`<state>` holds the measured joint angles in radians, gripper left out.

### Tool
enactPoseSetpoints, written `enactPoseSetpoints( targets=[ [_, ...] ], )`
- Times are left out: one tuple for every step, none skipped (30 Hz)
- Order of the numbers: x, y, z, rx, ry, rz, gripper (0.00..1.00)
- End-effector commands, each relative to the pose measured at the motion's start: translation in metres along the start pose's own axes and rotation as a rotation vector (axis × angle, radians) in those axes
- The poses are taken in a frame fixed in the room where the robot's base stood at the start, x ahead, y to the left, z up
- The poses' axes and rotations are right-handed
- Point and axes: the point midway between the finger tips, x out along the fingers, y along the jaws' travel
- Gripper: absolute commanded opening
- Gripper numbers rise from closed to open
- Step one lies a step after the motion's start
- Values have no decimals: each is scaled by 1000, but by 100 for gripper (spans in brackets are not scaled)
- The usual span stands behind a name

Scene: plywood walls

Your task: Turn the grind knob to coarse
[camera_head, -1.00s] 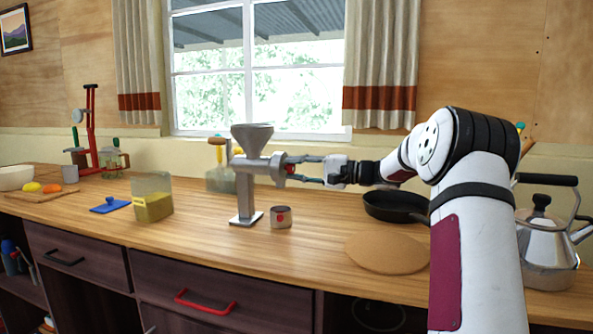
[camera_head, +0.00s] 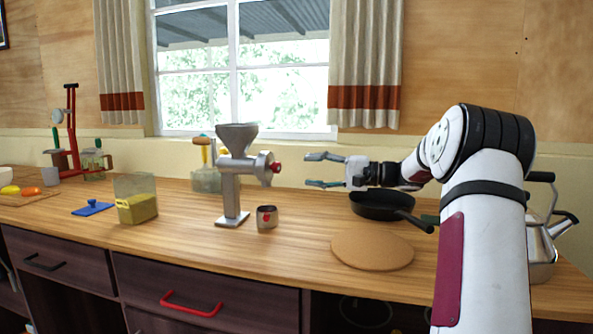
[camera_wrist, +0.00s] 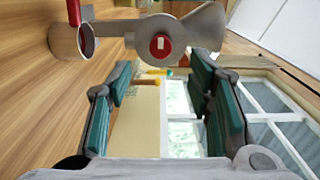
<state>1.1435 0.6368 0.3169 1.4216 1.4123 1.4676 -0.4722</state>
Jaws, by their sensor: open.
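A grey metal grinder (camera_head: 230,180) with a funnel top stands upright on the counter in the head view. Its red knob (camera_head: 277,168) is at the right end of the grinder body and faces my gripper. In the wrist view the red knob (camera_wrist: 161,46) shows face on, with a small white mark on it. My gripper (camera_head: 310,170) is open and empty, to the right of the knob and apart from it. In the wrist view my gripper's two green-padded fingers (camera_wrist: 160,95) are spread wide. The knob lies beyond them, toward the top of the picture.
A small metal cup (camera_head: 267,218) with a red mark stands beside the grinder base. A black pan (camera_head: 375,207), a round brown board (camera_head: 372,250) and a kettle (camera_head: 540,240) are to the right. A container with yellow contents (camera_head: 136,200) stands left of the grinder.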

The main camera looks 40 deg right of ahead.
Motion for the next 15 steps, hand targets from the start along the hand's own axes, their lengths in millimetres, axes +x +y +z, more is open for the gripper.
enactPoseSetpoints(
  targets=[
    [-8,0,0,0,2,0,47],
    [-12,0,0,0,1,0,47],
    [-16,0,0,0,1,-1,47],
    [-19,0,0,0,1,-1,47],
    [-21,0,0,0,1,-1,47],
    [-24,0,0,0,1,-1,47],
    [-25,0,0,0,0,-1,47],
    [-26,0,0,0,0,-1,47],
    [-27,0,0,0,-1,-1,47],
    [-27,0,0,0,-1,-1,47],
    [-28,0,0,0,-1,-1,47],
    [-28,0,0,0,-1,-1,47],
    [-28,0,0,0,-1,-1,47],
    [-28,0,0,0,-1,-1,47],
    [-28,0,0,0,-1,-1,47]
  ],
)
